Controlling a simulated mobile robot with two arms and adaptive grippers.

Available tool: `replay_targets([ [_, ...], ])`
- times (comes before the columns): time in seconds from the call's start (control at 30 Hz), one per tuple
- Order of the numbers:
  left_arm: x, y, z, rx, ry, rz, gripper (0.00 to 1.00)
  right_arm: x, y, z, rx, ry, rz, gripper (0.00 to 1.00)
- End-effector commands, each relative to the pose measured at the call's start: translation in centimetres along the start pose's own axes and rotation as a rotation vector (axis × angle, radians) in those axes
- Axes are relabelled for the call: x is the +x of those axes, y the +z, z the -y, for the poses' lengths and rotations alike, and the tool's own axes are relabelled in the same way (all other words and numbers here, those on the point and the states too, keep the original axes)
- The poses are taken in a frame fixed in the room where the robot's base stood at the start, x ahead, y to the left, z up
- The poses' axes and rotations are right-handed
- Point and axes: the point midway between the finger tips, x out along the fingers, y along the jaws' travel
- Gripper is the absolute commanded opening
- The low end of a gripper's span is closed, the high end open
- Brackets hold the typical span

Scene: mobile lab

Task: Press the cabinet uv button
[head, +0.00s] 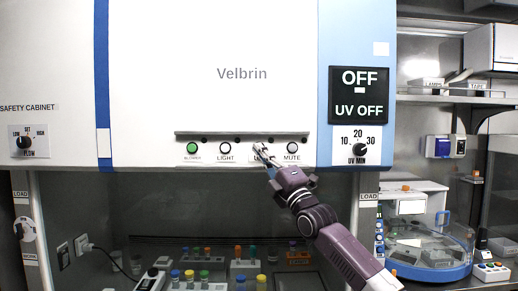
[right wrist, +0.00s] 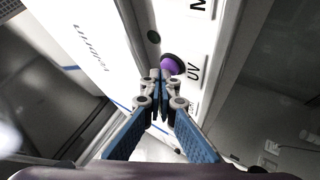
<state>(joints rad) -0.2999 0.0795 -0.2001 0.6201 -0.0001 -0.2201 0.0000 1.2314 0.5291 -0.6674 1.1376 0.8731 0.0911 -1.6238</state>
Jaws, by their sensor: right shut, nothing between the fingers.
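The safety cabinet (head: 200,60) has a row of buttons along its lower front edge. The UV button (right wrist: 173,63) shows in the right wrist view as a purple round button beside its "UV" label. The display (head: 359,95) reads "OFF" and "UV OFF". My left gripper is not in view.
A green BLOWER button (head: 193,148) is at the left of the row. A UV MIN dial (head: 359,149) is to the right and a flow knob (head: 24,142) at far left. Capped tubes (head: 204,275) stand inside the cabinet below. A blue-rimmed round device (head: 432,262) is at right.

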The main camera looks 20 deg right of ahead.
Motion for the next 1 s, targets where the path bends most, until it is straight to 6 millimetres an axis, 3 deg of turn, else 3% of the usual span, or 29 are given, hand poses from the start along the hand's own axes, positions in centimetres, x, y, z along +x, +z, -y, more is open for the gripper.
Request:
replay_targets([
  [0.67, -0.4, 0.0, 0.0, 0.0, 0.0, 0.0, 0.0, 0.3, 0.3, 0.3, -0.001, -0.001, 0.001, 0.0],
  [1.0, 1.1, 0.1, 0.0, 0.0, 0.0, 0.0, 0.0, -0.9, -0.6, -0.3, 0.001, 0.001, -0.002, 0.0],
])
